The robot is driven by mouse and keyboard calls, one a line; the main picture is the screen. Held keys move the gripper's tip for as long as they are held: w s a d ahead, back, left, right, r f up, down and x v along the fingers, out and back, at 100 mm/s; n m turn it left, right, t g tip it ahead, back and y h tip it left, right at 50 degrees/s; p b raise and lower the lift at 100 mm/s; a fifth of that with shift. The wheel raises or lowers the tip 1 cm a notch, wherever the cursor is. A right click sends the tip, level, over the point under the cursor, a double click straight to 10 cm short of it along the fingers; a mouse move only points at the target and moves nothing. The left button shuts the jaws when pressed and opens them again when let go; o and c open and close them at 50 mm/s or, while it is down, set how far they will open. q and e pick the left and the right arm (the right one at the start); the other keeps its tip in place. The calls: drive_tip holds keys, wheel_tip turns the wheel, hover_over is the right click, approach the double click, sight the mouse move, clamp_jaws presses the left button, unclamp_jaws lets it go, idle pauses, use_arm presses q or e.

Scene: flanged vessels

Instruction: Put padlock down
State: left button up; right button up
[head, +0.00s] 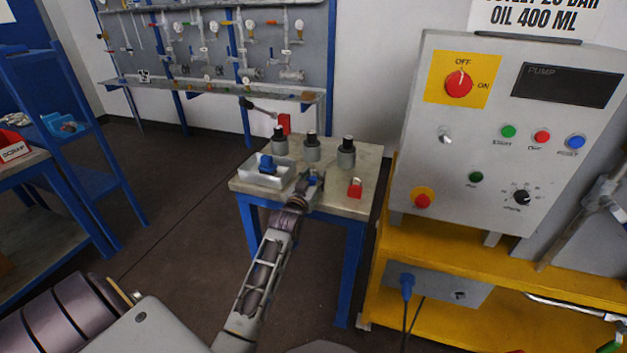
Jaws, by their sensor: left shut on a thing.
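My left gripper (312,184) is over the near part of the small grey-topped table, just right of a white tray (264,176). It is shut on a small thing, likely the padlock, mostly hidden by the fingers. A bit of blue shows at the fingertips. I cannot tell whether the held thing touches the tabletop. A small red block with a pale top (355,188) stands on the table right of the gripper. My right gripper is not in view.
Several dark-capped grey vessels (312,148) stand behind the gripper on the table (335,203). A blue part (267,163) lies in the tray. A control panel (505,140) on a yellow stand is at the right. Bare tabletop shows around the red block.

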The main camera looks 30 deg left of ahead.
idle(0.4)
use_arm(q)
drive_tip(key=o, duration=1)
drive_tip(key=shift+f, duration=0.1)
drive_tip(key=shift+o, duration=0.2)
drive_tip(key=shift+s+d, duration=0.2)
drive_tip(key=shift+s, duration=0.4)
drive_tip(key=shift+p+v, duration=0.35)
drive_tip(key=shift+v, duration=2.1)
drive_tip(key=shift+p+v, duration=0.45)
drive_tip(key=shift+v, duration=2.45)
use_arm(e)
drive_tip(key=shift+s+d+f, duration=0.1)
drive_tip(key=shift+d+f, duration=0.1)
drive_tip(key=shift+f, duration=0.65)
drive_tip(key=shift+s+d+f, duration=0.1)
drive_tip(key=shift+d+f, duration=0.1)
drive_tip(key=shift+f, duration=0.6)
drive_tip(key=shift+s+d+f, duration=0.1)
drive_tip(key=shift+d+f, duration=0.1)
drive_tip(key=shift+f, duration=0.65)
